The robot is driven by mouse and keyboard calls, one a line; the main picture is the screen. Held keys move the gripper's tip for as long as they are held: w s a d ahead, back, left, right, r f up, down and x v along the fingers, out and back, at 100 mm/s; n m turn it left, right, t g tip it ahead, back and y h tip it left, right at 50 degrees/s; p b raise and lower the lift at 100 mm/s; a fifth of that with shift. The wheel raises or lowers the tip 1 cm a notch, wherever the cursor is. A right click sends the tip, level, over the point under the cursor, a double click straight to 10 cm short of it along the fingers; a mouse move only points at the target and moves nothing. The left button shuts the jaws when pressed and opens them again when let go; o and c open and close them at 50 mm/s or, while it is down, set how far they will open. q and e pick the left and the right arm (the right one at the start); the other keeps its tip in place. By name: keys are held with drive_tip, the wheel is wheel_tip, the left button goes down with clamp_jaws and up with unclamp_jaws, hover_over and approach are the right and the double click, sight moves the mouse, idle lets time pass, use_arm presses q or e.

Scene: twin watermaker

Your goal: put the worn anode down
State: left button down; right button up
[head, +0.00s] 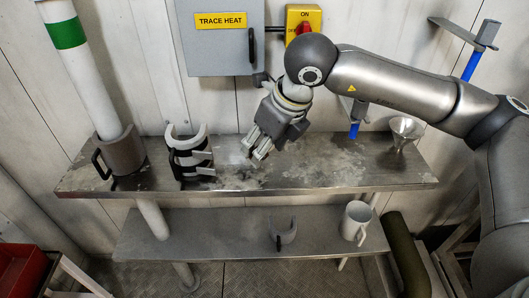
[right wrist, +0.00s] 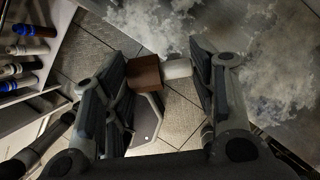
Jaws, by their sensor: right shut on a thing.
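My right gripper (head: 258,147) is over the middle of the metal upper shelf (head: 330,180), pointing down. In the right wrist view, its fingers (right wrist: 165,75) are shut on a small piece with a brown block end and a pale, rounded end, which I take as the worn anode (right wrist: 146,72). The piece lies crosswise between the fingertips. In the head view the fingers mostly hide it, and I cannot tell how far it is above the shelf. My left gripper is in neither view.
A dark holder (head: 122,152) with a white pipe and a black-and-grey bracket (head: 190,158) stand left on the shelf. A funnel (head: 405,132) is at right. The lower shelf (head: 200,240) carries a mug (head: 355,222) and a grey cradle (head: 283,232). The upper shelf's middle is clear.

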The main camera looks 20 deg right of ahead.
drive_tip(key=w+d+f+p, duration=0.1)
drive_tip(key=w+d+f, duration=0.1)
drive_tip(key=w, duration=0.2)
drive_tip(key=p, duration=0.1)
approach(267, 161)
drive_tip(key=shift+w+a+f, duration=0.7)
drive_tip(key=shift+a+f, duration=0.1)
drive_tip(key=f, duration=0.3)
drive_tip(key=shift+w+d+f+p, duration=0.15)
drive_tip(key=shift+w+f+p, duration=0.15)
drive_tip(key=shift+f, duration=0.05)
drive_tip(key=shift+f, duration=0.2)
drive_tip(key=o, duration=1.1)
drive_tip(key=shift+r, duration=0.1)
